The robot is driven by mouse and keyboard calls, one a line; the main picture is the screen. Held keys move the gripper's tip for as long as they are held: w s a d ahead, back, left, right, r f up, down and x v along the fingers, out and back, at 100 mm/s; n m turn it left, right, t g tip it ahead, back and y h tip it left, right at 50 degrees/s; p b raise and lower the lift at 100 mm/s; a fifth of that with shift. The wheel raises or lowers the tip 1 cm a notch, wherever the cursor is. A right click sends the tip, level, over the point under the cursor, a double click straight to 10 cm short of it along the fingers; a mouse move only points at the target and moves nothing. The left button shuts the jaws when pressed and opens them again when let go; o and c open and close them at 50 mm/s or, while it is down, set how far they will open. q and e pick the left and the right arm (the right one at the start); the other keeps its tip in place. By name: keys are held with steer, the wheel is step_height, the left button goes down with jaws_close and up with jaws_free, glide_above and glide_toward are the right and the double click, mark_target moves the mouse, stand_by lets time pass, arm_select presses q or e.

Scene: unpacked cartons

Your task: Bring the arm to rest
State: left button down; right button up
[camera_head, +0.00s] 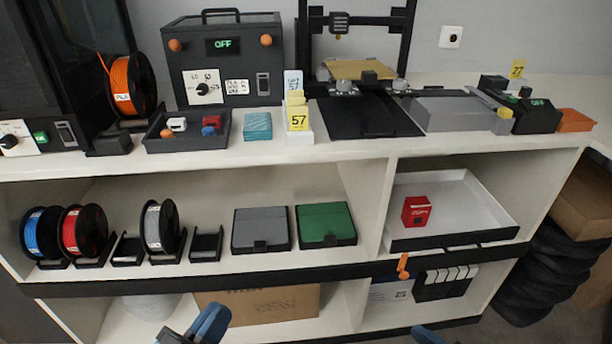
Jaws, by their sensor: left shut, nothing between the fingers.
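My left gripper (203,326) shows at the bottom edge, left of centre, as a blue and dark grey shape. It is shut and empty, in front of the lower shelf and the cardboard box there. Most of the left arm is out of view. A small blue piece (428,336) at the bottom edge, right of centre, appears to be part of my right arm or gripper. Its fingers cannot be made out. Neither visible part shows a held object.
A white shelf unit (120,168) fills the view. Filament spools (84,231), grey (262,230) and green (326,225) cases and a white tray (455,195) with a red box (416,210) stand mid-level. A cardboard box (262,305) sits below. A black rail edges the middle shelf.

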steer(key=w+a+r+m+t+h, duration=0.2)
steer(key=w+a+r+m+t, duration=0.15)
steer(key=a+r+m, duration=0.2)
steer(key=s+d+r+m+g+h+p, duration=0.1)
steer(key=s+d+r+g+h+p, duration=0.3)
steer(key=p, duration=3.4)
steer(key=d+r+g+h, duration=0.1)
steer(key=d+r+h, duration=0.1)
steer(key=d+r, duration=0.1)
steer(key=shift+s+d, duration=0.2)
steer(key=shift+d, duration=0.6)
arm_select(q)
steer(key=s+a+r+g+y, duration=0.4)
steer(key=a+r+g+y, duration=0.2)
steer(key=a, duration=0.2)
steer(key=shift+r+g, duration=0.2)
steer(key=shift+g, duration=0.1)
arm_select(e)
steer(key=shift+g, duration=0.25)
steer(key=shift+c, duration=0.5)
